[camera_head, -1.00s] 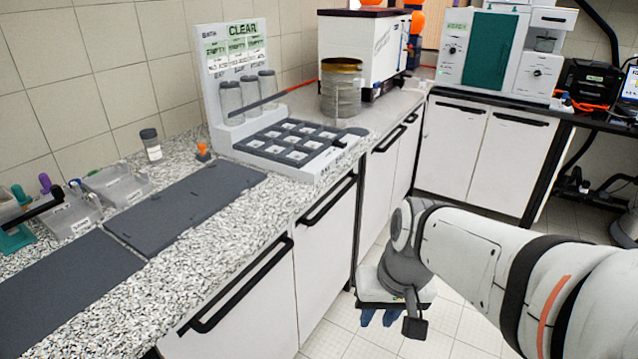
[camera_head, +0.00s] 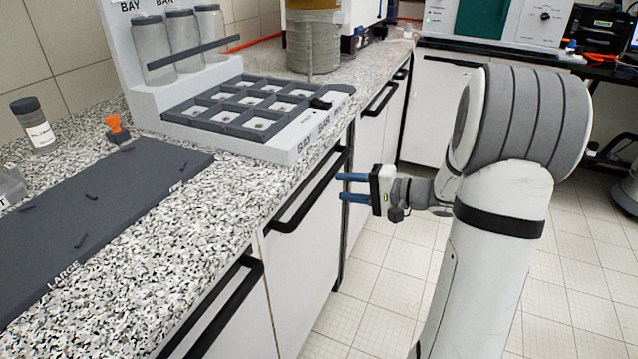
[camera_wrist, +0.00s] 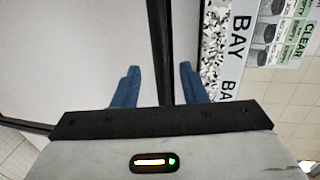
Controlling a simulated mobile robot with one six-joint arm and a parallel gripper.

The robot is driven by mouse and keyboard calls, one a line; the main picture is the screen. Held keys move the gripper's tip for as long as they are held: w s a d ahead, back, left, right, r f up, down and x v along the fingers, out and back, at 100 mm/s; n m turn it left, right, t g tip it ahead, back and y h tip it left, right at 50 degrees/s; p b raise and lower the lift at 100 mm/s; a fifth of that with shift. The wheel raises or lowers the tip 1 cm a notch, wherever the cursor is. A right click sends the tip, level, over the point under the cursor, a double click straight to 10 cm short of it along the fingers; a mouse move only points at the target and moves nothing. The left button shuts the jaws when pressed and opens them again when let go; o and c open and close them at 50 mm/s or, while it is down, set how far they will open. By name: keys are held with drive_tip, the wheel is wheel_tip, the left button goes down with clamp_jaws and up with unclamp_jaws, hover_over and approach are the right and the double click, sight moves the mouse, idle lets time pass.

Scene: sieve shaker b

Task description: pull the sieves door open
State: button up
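White cabinet doors with long black bar handles stand under the granite counter; no sieves label is legible on any of them. My gripper (camera_head: 342,187) is open and empty, level with the upper part of a door (camera_head: 300,262) and pointing at it, close to its black handle (camera_head: 310,188). In the wrist view, the two blue fingers of my gripper (camera_wrist: 160,85) are apart, and the black handle bar (camera_wrist: 160,35) runs lengthwise between them against the pale door (camera_wrist: 75,50). I cannot tell whether the fingertips reach past the bar. The door looks shut.
On the counter (camera_head: 215,200) are a dark mat (camera_head: 110,190), a bay rack (camera_head: 165,115) with jars and a sieve stack (camera_head: 312,42). Another handle (camera_head: 225,300) is at lower left. The tiled floor (camera_head: 375,300) before the doors is clear.

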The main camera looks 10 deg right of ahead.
sight(323, 185)
drive_tip(key=x, duration=0.6)
drive_tip(key=shift+w+a+b, duration=0.1)
drive_tip(key=shift+a+b, duration=0.2)
drive_tip(key=shift+a, duration=0.05)
clamp_jaws()
